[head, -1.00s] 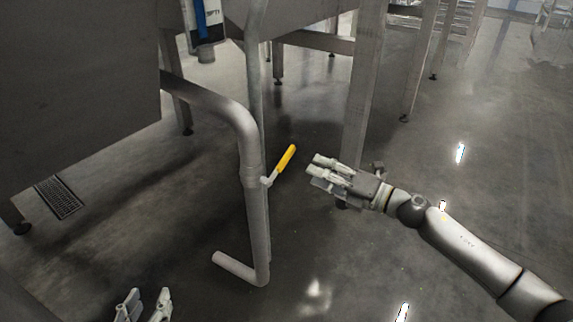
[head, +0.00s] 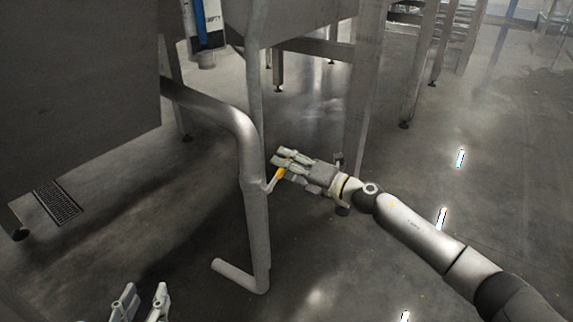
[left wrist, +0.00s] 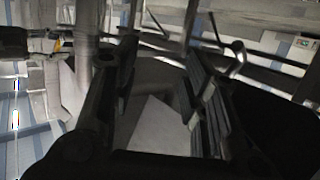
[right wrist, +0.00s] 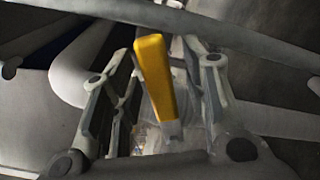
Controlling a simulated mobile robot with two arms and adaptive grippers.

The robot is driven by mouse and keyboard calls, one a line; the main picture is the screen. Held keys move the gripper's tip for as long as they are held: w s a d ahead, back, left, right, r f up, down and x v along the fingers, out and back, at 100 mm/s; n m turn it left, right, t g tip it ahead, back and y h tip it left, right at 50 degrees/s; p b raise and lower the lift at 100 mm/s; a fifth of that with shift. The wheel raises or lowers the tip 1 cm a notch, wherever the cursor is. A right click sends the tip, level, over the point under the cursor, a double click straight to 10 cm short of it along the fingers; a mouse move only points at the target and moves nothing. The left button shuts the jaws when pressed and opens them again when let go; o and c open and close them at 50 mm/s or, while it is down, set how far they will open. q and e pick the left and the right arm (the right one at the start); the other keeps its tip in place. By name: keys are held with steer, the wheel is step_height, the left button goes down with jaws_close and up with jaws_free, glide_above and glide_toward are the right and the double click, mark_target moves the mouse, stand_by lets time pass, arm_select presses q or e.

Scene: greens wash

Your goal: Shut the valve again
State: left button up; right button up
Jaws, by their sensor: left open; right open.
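The valve's yellow lever (head: 280,173) sticks out to the upper right from the grey vertical pipe (head: 257,225). In the right wrist view the lever (right wrist: 156,80) stands between the two fingers of my right gripper (right wrist: 158,90), which are apart and not closed on it. In the head view my right gripper (head: 284,165) covers most of the lever, so only part of the yellow shows. My left gripper (head: 142,300) is open and empty at the bottom left, away from the valve.
A steel tank side (head: 80,80) fills the upper left, and a bent pipe (head: 215,103) runs from it to the valve pipe. A steel table leg (head: 365,90) stands just behind my right gripper. A floor drain (head: 57,202) lies at left. The floor at right is clear.

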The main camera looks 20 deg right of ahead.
jaws_close()
arm_select(q)
steer(key=shift+d, duration=0.1)
stand_by(0.4)
arm_select(e)
steer(key=f+m+p, duration=0.1)
steer(key=m, duration=0.1)
steer(key=shift+w+d+f+m+p, duration=0.2)
steer(key=shift+f+m+p, duration=0.1)
steer(key=shift+f+p, duration=0.05)
arm_select(q)
steer(key=s+a+f+g+y+p, duration=0.1)
steer(key=s+a+f+g+y, duration=0.1)
steer(key=s+a+f+g, duration=0.2)
steer(key=s+f+g, duration=0.3)
steer(key=s+f, duration=0.2)
steer(key=shift+f, duration=0.4)
arm_select(e)
steer(key=f+m, duration=0.1)
steer(key=m, duration=0.1)
steer(key=shift+f+m, duration=0.3)
steer(key=shift+f, duration=0.1)
arm_select(q)
steer(key=shift+s, duration=0.1)
steer(key=shift+d, duration=0.1)
arm_select(e)
jaws_free()
steer(key=shift+d, duration=0.1)
